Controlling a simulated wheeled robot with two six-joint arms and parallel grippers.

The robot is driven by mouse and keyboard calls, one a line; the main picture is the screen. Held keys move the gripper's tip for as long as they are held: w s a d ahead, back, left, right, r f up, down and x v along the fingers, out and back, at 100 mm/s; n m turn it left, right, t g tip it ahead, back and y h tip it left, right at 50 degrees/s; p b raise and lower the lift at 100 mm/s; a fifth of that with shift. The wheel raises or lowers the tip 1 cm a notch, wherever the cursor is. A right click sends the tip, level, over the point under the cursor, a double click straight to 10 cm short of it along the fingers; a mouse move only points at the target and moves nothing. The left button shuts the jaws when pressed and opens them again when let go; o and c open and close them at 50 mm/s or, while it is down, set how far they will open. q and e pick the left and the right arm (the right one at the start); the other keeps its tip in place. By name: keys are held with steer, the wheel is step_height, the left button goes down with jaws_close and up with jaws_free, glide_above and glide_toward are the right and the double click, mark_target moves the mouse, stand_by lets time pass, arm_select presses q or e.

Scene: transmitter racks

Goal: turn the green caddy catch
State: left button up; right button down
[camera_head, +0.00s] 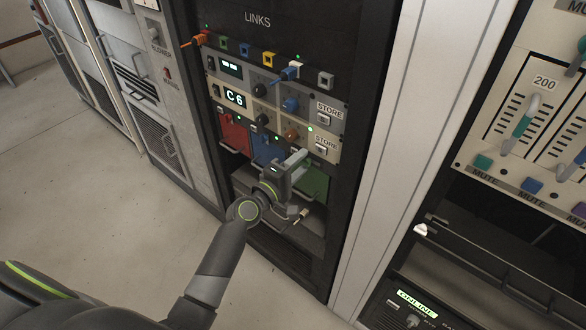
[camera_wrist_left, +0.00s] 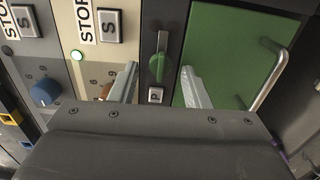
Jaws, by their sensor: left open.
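The green caddy (camera_head: 316,183) sits in the lower right bay of the LINKS rack. Its flat green front (camera_wrist_left: 232,50) with a metal bar handle fills the right of the left wrist view. The green catch (camera_wrist_left: 158,67) is a small knob on the dark strip beside the caddy, lengthwise along that strip. My left gripper (camera_head: 303,184) is in front of the caddy bays and hides the catch in the head view. In the left wrist view its two pale fingers (camera_wrist_left: 159,84) are open, one on each side of the catch, with nothing held. Whether they touch it cannot be told.
A small button marked P (camera_wrist_left: 155,95) is close to the catch, between the fingers. The red caddy (camera_head: 234,134) and blue caddy (camera_head: 267,150) are to the left. Knobs and STORE buttons (camera_head: 324,143) are just above. The floor at left is clear.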

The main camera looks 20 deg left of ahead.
arm_select(q)
steer(key=b+v, duration=0.2)
steer(key=v, duration=1.5)
steer(key=shift+s, duration=0.2)
arm_select(e)
steer(key=shift+w+d+f, duration=0.15)
steer(key=shift+w+f, duration=0.2)
steer(key=shift+f, duration=0.3)
arm_select(q)
steer(key=shift+a+f, duration=0.1)
arm_select(e)
steer(key=shift+w, duration=0.2)
